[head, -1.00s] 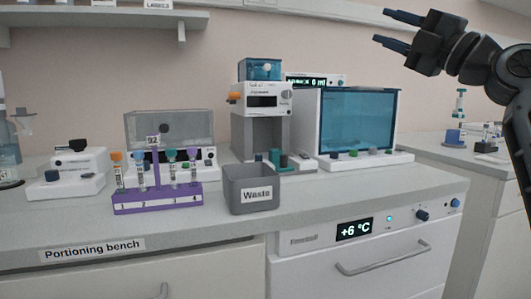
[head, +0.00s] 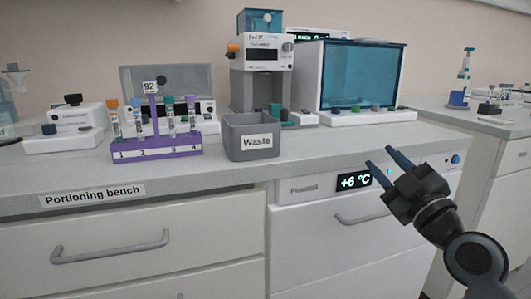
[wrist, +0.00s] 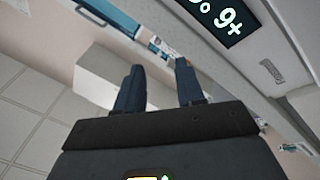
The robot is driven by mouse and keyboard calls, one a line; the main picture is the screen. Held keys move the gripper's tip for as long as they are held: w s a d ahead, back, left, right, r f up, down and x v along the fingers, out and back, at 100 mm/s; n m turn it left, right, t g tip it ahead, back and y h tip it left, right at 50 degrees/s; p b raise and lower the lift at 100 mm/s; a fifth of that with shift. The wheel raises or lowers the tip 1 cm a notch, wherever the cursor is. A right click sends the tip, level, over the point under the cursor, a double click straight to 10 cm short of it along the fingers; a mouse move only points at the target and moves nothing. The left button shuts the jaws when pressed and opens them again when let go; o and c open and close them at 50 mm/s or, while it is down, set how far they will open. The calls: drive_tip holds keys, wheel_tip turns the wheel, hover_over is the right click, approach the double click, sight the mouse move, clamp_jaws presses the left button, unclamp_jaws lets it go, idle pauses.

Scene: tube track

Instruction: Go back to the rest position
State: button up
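My gripper (head: 384,161) is at the lower right of the head view, in front of the fridge drawer below the bench. Its two dark blue fingers are apart with nothing between them. The wrist view also shows the two fingers of my gripper (wrist: 159,85) apart and empty. The +6 °C display (head: 354,182) of the fridge is just left of the fingers in the head view, and that display (wrist: 215,15) appears upside down at the top of the wrist view.
The bench (head: 310,150) carries a purple tube rack (head: 160,150) with several capped tubes, a grey waste bin (head: 252,124), a dispensing machine (head: 264,60) and a blue-windowed cabinet (head: 360,78). Drawer handles (head: 110,248) stick out from the bench front. Another bench stands at the right.

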drive_tip(key=s+a+f+m+g+h+b, duration=0.25)
drive_tip(key=s+f+m+h, duration=0.4)
drive_tip(key=s+f, duration=1.5)
drive_tip(key=s+f+m+g+b, duration=0.1)
drive_tip(key=s+f+m, duration=0.25)
drive_tip(key=s, duration=0.65)
drive_tip(key=s+f+m+g+b, duration=0.2)
drive_tip(key=s+f, duration=0.3)
drive_tip(key=s, duration=0.5)
drive_tip(key=d+b+v, duration=0.1)
drive_tip(key=v, duration=0.8)
wheel_tip(320, 180, up, 28)
drive_tip(key=p, duration=2.7)
drive_tip(key=shift+s, duration=0.25)
